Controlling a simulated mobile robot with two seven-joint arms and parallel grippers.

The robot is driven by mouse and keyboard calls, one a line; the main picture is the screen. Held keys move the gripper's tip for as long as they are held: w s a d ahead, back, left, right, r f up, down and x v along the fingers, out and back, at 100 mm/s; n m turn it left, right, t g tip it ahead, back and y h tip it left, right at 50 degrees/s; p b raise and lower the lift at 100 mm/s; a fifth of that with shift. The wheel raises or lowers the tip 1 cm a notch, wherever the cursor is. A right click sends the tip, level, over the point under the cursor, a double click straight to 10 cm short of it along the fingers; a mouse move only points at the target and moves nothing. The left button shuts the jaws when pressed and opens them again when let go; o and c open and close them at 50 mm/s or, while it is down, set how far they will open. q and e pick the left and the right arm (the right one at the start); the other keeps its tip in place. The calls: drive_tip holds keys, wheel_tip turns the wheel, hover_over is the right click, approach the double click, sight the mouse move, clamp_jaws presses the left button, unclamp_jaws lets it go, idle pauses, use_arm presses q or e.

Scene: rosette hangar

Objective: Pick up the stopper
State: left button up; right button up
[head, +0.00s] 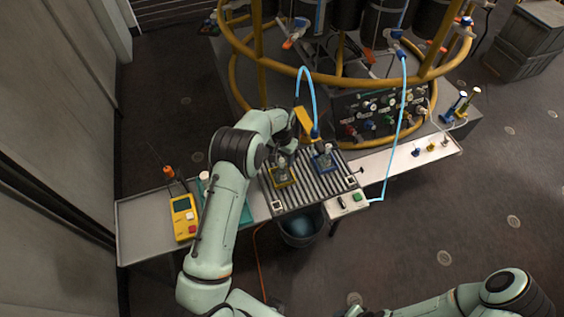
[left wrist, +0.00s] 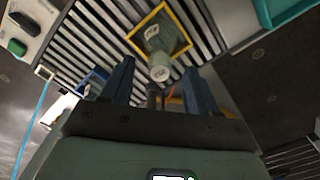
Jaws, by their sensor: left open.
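A grey fixture in a yellow square frame (head: 282,178) stands on the slatted roller table. In the left wrist view it is a grey body (left wrist: 158,38) with a pale round cap (left wrist: 160,73), which may be the stopper; I cannot tell for sure. My left gripper (head: 285,158) is above this fixture in the head view. In the left wrist view, its two dark fingers (left wrist: 158,72) are apart, with the pale cap between their tips in the picture. I see no contact. A similar fixture in a blue frame (head: 323,160) stands to the right. My right gripper is out of view.
A yellow handheld device (head: 183,217) lies on the grey side table at left. A blue hose (head: 314,95) arches over the roller table. A yellow ring frame (head: 245,70) stands behind. A white shelf (head: 400,163) with small coloured pieces is at right. A bucket (head: 301,228) is below.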

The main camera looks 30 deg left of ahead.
use_arm(q)
drive_tip(key=shift+f, duration=0.1)
drive_tip(key=shift+c, duration=0.2)
drive_tip(key=c, duration=0.9)
wheel_tip(320, 180, up, 19)
drive_tip(key=p, duration=0.1)
wheel_tip(320, 180, up, 6)
drive_tip(key=p, duration=0.2)
hover_over(282, 160)
drive_tip(key=shift+f, duration=0.25)
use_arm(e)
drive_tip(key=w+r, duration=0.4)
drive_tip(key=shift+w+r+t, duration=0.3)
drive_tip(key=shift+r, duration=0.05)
